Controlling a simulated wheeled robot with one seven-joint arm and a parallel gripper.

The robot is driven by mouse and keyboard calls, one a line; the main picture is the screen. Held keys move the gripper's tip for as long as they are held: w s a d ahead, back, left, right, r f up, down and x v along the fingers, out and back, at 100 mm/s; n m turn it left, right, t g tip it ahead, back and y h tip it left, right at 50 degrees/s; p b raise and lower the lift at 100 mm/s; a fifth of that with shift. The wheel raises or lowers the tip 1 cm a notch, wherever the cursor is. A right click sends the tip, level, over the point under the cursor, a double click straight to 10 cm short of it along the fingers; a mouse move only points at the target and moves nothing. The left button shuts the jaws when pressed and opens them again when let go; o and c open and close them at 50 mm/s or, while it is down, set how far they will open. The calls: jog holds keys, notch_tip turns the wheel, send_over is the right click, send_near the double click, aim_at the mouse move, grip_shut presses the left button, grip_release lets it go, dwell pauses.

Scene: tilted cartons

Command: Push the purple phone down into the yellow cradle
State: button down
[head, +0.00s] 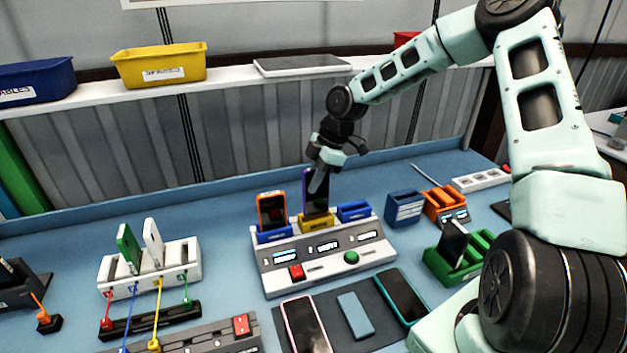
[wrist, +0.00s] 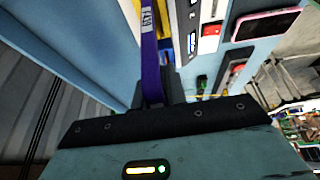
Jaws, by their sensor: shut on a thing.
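The purple phone (head: 316,199) stands upright at the yellow cradle (head: 317,224), the middle one on the white console. Its lower end meets the cradle's top; I cannot tell how deep it sits. My gripper (head: 321,176) is above the cradle, shut on the upper part of the phone. In the wrist view the purple phone (wrist: 151,62) runs edge-on away from the gripper (wrist: 155,102), with a pale label near its far end. A sliver of the yellow cradle (wrist: 164,42) shows beside it, mostly hidden.
An orange phone (head: 271,209) stands in a blue cradle to the left. An empty blue cradle (head: 353,211) is on the right. The console (head: 325,262) has red and green buttons. Phones lie on a dark mat (head: 344,330) in front. A blue holder (head: 404,208) stands further right.

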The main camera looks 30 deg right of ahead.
jog(key=shift+f+b, duration=0.85)
jog(key=shift+f, duration=1.25)
jog(key=shift+f, duration=0.45)
dwell(0.4)
jog(key=c, duration=0.9)
grip_release()
jog(key=shift+c, duration=0.2)
notch_tip(320, 180, up, 7)
jog(key=p, duration=0.6)
